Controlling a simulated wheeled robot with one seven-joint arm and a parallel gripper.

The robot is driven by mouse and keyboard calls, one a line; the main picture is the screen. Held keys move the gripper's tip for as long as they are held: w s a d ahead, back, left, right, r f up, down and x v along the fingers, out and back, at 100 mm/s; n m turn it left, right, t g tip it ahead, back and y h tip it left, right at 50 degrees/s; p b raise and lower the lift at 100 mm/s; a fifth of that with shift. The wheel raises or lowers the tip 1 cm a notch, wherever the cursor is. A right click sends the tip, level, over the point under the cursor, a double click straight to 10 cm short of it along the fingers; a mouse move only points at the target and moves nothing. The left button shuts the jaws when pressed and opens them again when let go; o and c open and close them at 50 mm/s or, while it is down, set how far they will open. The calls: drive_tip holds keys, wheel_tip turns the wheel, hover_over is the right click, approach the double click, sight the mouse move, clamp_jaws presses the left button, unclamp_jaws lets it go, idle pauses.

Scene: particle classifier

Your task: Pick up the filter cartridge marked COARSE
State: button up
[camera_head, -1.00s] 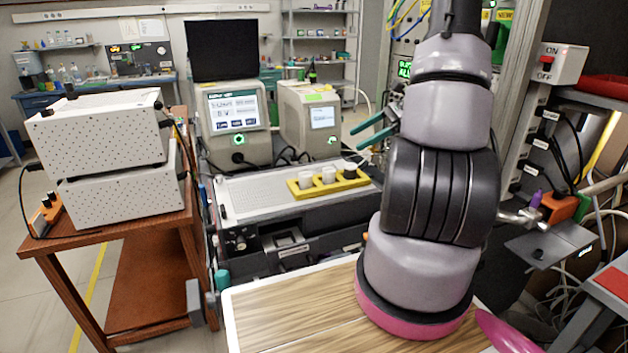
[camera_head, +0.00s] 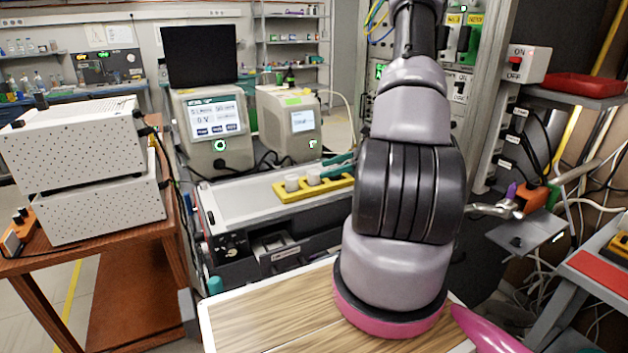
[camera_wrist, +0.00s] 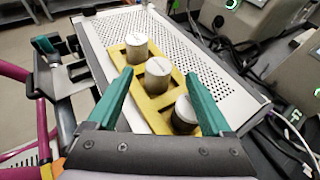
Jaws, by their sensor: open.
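A yellow holder (camera_head: 300,194) stands on the perforated bench top and also shows in the wrist view (camera_wrist: 151,107). It carries three short cylindrical cartridges. In the wrist view these are a pale one at the far end (camera_wrist: 137,48), a pale grey one in the middle (camera_wrist: 157,76), and a dark one with a light top (camera_wrist: 184,115) at the near right. Their markings are too small to read, so I cannot tell which is COARSE. My gripper (camera_wrist: 160,78) is open, its teal fingers on either side of the middle cartridge in the picture. Contact is not visible. In the head view the dark cartridge is hidden.
Two instrument boxes with screens (camera_head: 212,130) (camera_head: 290,125) stand behind the bench, with cables beside them. White perforated boxes (camera_head: 90,205) sit on a wooden cart at left. A rack with a switch box (camera_head: 527,64) is at right. The perforated plate (camera_wrist: 215,85) beside the holder is clear.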

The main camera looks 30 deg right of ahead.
sight(317, 172)
drive_tip(key=x, duration=0.3)
drive_tip(key=shift+a+f, duration=0.15)
drive_tip(key=shift+f, duration=0.05)
clamp_jaws()
